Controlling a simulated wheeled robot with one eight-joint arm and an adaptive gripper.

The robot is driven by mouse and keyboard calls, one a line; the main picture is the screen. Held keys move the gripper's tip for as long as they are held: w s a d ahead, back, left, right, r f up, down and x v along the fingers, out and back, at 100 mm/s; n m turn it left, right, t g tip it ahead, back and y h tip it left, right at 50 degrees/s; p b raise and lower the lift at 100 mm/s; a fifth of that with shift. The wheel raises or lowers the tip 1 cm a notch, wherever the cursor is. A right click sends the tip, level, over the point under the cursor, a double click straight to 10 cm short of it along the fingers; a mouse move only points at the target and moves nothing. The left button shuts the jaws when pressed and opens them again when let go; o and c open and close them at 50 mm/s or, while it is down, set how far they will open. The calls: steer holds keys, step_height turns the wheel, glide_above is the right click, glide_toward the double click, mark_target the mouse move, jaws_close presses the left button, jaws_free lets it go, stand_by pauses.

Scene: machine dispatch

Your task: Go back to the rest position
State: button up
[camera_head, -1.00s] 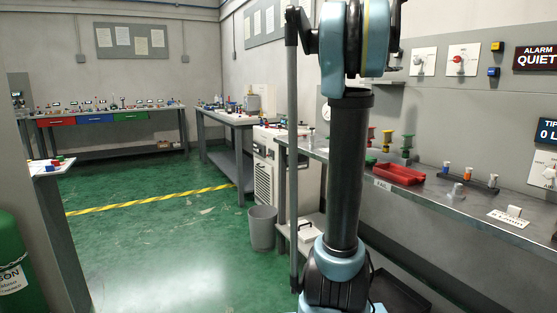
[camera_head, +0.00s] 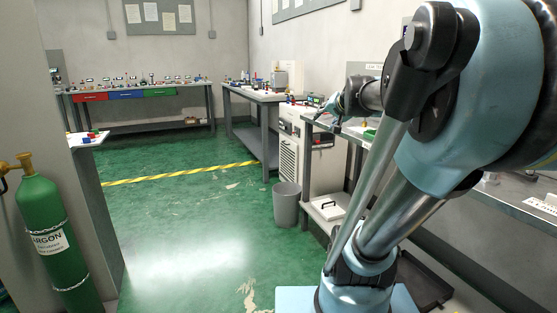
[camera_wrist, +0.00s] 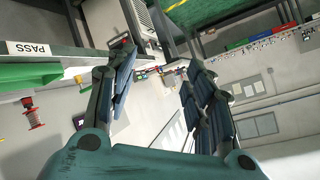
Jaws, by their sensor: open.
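My gripper (camera_wrist: 158,88) shows in the wrist view with its two dark fingers spread wide apart. It is open and nothing is between the fingers. In the head view my arm is folded large across the right side, and the arm's end reaches out over the near end of the right-hand bench (camera_head: 310,130). The fingertips are too small to make out clearly there. The wrist view is strongly tilted, with the wall and far bench turned on their side.
A green argon cylinder (camera_head: 52,235) stands at the left. A grey bin (camera_head: 286,205) stands on the floor beside a white cabinet (camera_head: 291,155). Work benches stand at the back (camera_head: 150,127) and middle (camera_head: 250,97). The green floor (camera_head: 185,220) between them is clear.

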steer(key=s+f+n+g+h, duration=0.1)
steer(key=s+f+g, duration=0.4)
steer(key=s+f, duration=0.8)
steer(key=s+d+f+n+g+h, duration=0.1)
steer(key=s+f+n+g, duration=0.3)
steer(key=s+f, duration=1)
steer(key=shift+s+d+f+g+h, duration=0.25)
steer(key=shift+s+g+h, duration=0.05)
steer(key=shift+s+g, duration=0.15)
steer(key=shift+w+f, duration=0.2)
steer(key=shift+w, duration=0.25)
steer(key=shift+c, duration=0.6)
